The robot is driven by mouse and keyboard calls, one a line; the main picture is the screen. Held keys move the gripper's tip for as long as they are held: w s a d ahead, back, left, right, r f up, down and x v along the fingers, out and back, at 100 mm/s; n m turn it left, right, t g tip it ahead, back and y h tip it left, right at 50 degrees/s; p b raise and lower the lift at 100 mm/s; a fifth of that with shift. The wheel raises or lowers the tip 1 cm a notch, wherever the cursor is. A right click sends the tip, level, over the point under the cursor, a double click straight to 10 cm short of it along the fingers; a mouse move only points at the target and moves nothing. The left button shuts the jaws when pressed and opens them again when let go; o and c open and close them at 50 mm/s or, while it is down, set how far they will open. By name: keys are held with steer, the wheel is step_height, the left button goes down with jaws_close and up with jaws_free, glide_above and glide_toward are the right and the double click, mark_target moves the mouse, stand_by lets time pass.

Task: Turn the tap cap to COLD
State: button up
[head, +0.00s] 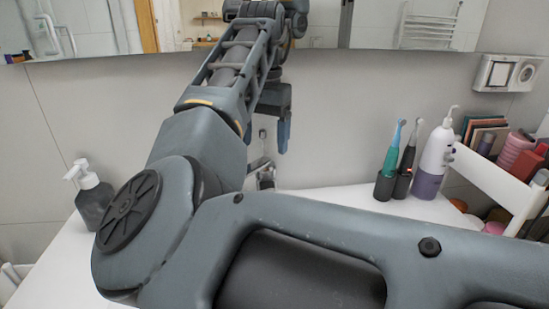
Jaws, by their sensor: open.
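The tap (264,176) is a small metal fixture at the white counter, in the middle of the head view. My arm hides much of it, and no COLD marking or cap position can be made out. My gripper (283,132) points down, above and a little right of the tap, in front of the grey wall. One bluish finger shows clearly. My gripper is open, with nothing seen in it, and appears apart from the tap.
A dark soap dispenser (92,198) stands at left. Toothbrushes in dark holders (385,186) and a white-purple pump bottle (433,160) stand at right. Beyond is a white cart (490,178) with cosmetics. A mirror (420,25) spans the wall top. My arm covers the foreground.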

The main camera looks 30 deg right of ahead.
mark_target(265, 158)
steer(key=shift+f+p, duration=0.3)
steer(key=shift+f, duration=2.7)
jaws_close()
steer(key=shift+d, duration=0.1)
